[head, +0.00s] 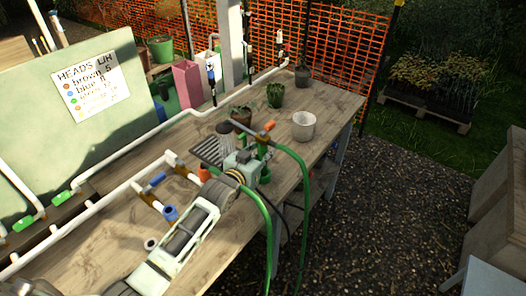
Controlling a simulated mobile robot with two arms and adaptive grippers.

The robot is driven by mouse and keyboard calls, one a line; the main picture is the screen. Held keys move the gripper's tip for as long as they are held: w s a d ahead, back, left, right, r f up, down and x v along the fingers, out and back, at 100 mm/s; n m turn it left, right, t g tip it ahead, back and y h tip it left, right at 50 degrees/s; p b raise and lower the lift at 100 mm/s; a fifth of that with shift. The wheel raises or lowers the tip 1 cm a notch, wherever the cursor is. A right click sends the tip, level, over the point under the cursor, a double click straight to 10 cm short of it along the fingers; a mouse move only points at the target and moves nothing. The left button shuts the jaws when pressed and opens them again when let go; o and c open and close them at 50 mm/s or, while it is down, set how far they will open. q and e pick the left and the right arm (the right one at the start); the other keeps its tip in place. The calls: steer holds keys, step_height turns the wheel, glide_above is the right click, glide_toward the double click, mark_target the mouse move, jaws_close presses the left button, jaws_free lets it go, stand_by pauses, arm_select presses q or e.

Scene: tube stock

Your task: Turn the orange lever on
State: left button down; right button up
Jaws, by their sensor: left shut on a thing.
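A small orange lever (267,127) shows at the green fitting (262,151), near the middle of the bench. My left gripper (240,160) is just left of and in front of it, apart from it in the picture. It appears shut on a grey spray head (226,133), whose round face points up and left. The fingertips are mostly hidden by the gripper body. A green hose (296,165) runs from the fitting over the bench's right edge. Another hose length (262,215) drops from near the gripper. My right gripper is not in view.
White pipes with coloured fittings (155,180) run along the wooden bench (320,98). A lettered board (90,85) stands at left. Gravel lies right of the bench.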

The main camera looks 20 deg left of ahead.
arm_select(q)
steer(key=shift+f+b, duration=0.35)
steer(key=shift+f, duration=0.2)
stand_by(0.5)
steer(key=shift+f, duration=0.15)
stand_by(0.4)
steer(key=c, duration=1.4)
jaws_free()
steer(key=shift+s+f, duration=0.1)
steer(key=v, duration=1.2)
